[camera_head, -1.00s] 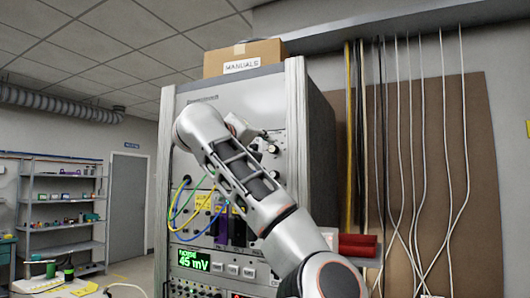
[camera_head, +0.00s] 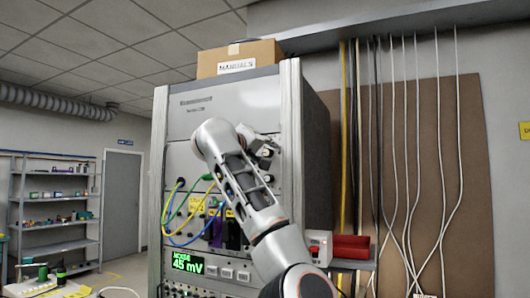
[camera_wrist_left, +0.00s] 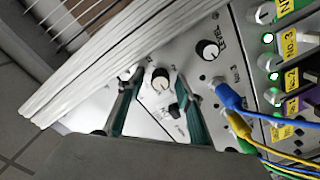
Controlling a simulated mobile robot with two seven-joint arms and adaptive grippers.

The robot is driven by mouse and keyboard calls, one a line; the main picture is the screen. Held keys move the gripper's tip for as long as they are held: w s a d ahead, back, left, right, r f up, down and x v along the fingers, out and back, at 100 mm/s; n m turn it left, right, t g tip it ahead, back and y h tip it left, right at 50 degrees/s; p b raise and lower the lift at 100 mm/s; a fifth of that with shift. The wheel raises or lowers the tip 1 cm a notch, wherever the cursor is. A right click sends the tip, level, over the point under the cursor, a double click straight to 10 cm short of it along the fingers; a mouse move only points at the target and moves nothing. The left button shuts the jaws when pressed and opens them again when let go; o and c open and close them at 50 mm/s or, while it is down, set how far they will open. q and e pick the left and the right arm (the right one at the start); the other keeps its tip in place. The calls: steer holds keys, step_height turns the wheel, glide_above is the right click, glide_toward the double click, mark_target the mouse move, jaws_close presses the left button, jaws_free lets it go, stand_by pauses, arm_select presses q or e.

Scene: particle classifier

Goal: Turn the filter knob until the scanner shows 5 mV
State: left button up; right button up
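The scanner display (camera_head: 188,262) in the rack reads "NOISE 45 mV" in green. My left gripper (camera_head: 262,148) is at the upper right of the rack's front panel, partly hidden by its own wrist. In the left wrist view its two dark fingers (camera_wrist_left: 157,84) are open, one on each side of a pale-faced round knob (camera_wrist_left: 160,80), with visible gaps. This may be the filter knob; its label is not readable. A small black knob (camera_wrist_left: 174,110) sits close to one finger. A "LEVEL" knob (camera_wrist_left: 208,50) is to the right. My right gripper is not in view.
Blue and yellow cables (camera_wrist_left: 235,110) plug in beside the knobs. The rack's grey side post (camera_wrist_left: 110,60) runs close to the gripper. A cardboard "MANUALS" box (camera_head: 238,58) is on top.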

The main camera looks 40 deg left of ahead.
arm_select(q)
steer(key=shift+c, duration=0.4)
jaws_close()
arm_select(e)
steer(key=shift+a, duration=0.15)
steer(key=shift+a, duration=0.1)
